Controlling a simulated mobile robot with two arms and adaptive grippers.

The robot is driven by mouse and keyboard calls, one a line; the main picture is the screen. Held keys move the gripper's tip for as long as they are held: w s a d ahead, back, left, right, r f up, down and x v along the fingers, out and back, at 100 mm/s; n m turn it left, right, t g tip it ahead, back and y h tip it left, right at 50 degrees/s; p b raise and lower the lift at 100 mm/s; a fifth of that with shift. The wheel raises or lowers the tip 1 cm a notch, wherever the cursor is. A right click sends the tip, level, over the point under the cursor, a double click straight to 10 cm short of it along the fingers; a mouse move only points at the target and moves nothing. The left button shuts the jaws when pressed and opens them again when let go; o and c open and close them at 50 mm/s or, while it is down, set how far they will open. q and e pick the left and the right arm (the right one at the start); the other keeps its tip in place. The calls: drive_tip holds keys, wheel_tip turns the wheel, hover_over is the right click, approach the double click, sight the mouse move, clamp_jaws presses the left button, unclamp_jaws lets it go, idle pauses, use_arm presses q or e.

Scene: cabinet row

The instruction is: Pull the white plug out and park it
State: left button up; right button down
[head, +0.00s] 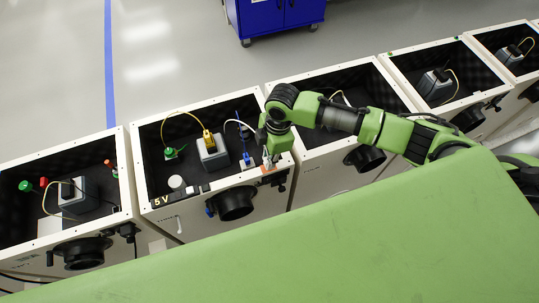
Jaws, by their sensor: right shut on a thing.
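My right gripper (268,158) reaches down from the right to the front right corner of the open cabinet marked 5 V (161,201). It is shut on the white plug (267,161), a small pale piece mostly hidden by the fingers. A white cable (232,121) arcs up from the grey box (213,155) towards the gripper; its far end is hidden behind the gripper. An orange-pink patch (268,171) lies on the rim just below the fingertips. I cannot tell whether the plug touches it. My left gripper is not in view.
In the same cabinet stand a blue plug (246,159) close to the gripper, a yellow plug (208,138), a green plug (170,152) and a white round knob (177,183). Similar open cabinets adjoin left and right. A blue cart (277,18) stands behind on clear floor.

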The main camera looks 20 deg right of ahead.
drive_tip(key=shift+f, duration=0.25)
drive_tip(key=c, duration=1.8)
unclamp_jaws()
drive_tip(key=shift+c, duration=0.2)
drive_tip(key=shift+r, duration=0.15)
wheel_tip(320, 180, up, 12)
drive_tip(key=d, duration=0.1)
drive_tip(key=shift+d, duration=0.2)
drive_tip(key=shift+s+f, duration=0.1)
drive_tip(key=shift+f, duration=0.1)
